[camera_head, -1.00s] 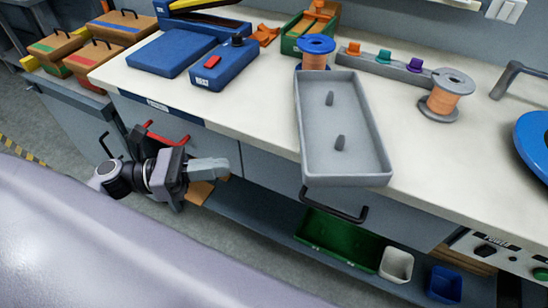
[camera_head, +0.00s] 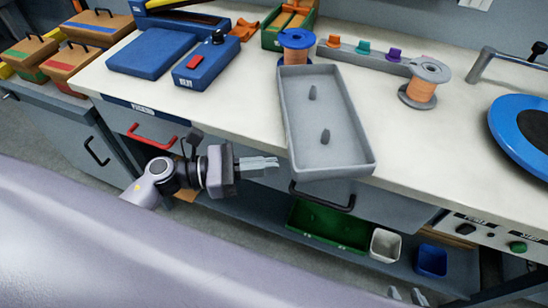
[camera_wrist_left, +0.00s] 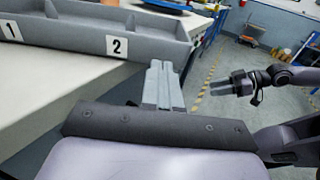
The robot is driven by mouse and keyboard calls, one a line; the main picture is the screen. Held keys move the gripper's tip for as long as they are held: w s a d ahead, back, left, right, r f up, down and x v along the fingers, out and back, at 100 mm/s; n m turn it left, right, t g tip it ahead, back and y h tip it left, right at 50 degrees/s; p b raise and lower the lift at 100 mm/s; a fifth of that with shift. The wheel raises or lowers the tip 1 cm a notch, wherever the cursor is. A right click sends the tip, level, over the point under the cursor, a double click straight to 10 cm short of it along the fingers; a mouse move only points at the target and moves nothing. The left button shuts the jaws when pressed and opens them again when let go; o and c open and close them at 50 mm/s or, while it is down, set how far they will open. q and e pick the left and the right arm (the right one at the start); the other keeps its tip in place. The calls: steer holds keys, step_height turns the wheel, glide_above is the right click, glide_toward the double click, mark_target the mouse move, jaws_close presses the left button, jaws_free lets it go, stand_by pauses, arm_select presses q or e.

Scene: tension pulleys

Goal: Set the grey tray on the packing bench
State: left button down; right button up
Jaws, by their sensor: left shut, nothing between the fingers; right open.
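The grey tray (camera_head: 366,160) is a shallow rectangle with two dark pegs inside. It lies lengthwise across the worktop, its near end at or slightly past the front edge. In the left wrist view, a grey tray wall with labels 1 and 2 (camera_wrist_left: 150,44) shows at upper left. My left gripper (camera_head: 276,162) is shut and empty, left of the tray's near end and apart from it; its closed fingers (camera_wrist_left: 160,66) show in the wrist view. My right gripper (camera_head: 406,295) shows only its parted fingertips at the bottom; in the wrist view, it is open (camera_wrist_left: 226,86).
Two copper spools (camera_head: 420,90) and a peg rail (camera_head: 365,56) stand behind the tray. A blue box (camera_head: 202,66) and blue pad (camera_head: 152,52) lie left. A blue disc (camera_head: 510,118) is right. A drawer handle (camera_head: 322,203) juts below.

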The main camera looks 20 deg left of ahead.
arm_select(q)
steer(key=shift+x, duration=1.05)
steer(key=shift+b+x, duration=0.35)
steer(key=shift+x, duration=0.75)
